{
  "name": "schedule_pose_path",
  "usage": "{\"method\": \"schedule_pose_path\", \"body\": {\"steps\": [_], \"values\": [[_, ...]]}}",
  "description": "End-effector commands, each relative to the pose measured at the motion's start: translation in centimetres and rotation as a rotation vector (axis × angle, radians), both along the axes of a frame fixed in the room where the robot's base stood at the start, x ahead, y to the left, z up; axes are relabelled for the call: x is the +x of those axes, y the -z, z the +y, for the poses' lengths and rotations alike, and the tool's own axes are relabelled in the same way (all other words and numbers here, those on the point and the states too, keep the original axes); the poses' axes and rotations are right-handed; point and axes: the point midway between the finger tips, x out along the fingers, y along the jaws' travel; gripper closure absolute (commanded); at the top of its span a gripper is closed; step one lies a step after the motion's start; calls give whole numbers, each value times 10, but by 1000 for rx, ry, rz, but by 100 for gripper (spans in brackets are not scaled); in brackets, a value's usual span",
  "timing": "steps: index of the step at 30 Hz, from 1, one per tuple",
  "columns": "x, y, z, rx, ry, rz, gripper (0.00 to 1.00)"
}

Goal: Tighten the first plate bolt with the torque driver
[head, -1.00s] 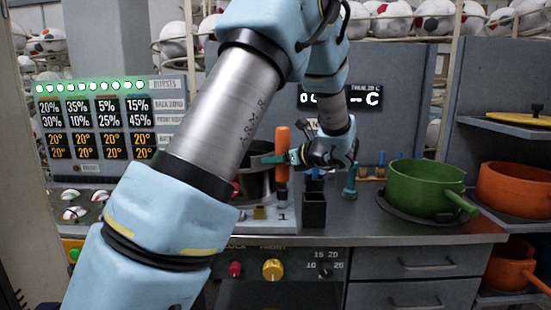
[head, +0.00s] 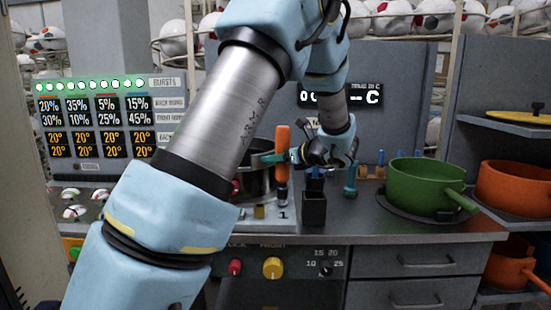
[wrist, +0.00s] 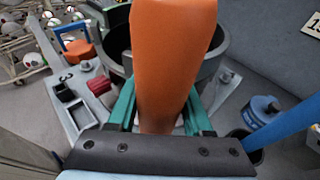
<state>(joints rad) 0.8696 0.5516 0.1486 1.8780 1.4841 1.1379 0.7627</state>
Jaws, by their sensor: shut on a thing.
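The torque driver (head: 283,138) has a thick orange handle and stands upright over the press at the label 1. My gripper (head: 276,158) is shut on its handle, with a green finger on each side. In the wrist view the orange handle (wrist: 168,50) fills the middle between my gripper's green fingers (wrist: 160,112). The driver's tip and whatever bolt is under it are hidden in the wrist view and too small to tell in the head view. The press pot (head: 254,180) is a dark round vessel behind the driver. Bolt-like grey heads (wrist: 86,66) show on the press base.
A black open holder (head: 314,208) stands just right of the driver. A blue-handled tool (wrist: 285,122) is close to my gripper's right side in the wrist view. A green pot (head: 425,190) sits farther right on the counter, and a display panel (head: 110,125) stands at left.

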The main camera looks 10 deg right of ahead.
Motion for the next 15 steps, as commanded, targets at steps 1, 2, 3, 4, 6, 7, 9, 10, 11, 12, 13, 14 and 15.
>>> {"method": "schedule_pose_path", "body": {"steps": [1, 2, 3, 4, 6, 7, 9, 10, 11, 12, 13, 14, 15], "values": [[0, 0, 0, 0, 0, -2, 100], [0, 1, 0, 0, 0, -2, 100], [0, 1, 0, 0, 0, -2, 100], [0, 2, 0, 0, 0, -2, 100], [0, 3, 0, 0, 0, -2, 100], [0, 3, 0, 0, 0, -2, 100], [0, 4, 0, 0, 0, -2, 100], [0, 4, 0, 0, 0, -2, 100], [0, 5, 0, 0, 0, -2, 100], [0, 5, 0, 0, 0, -2, 100], [0, 6, 0, 0, 0, -2, 100], [0, 6, 0, 0, 0, -2, 100], [0, 7, 0, 0, 0, -2, 100]]}}
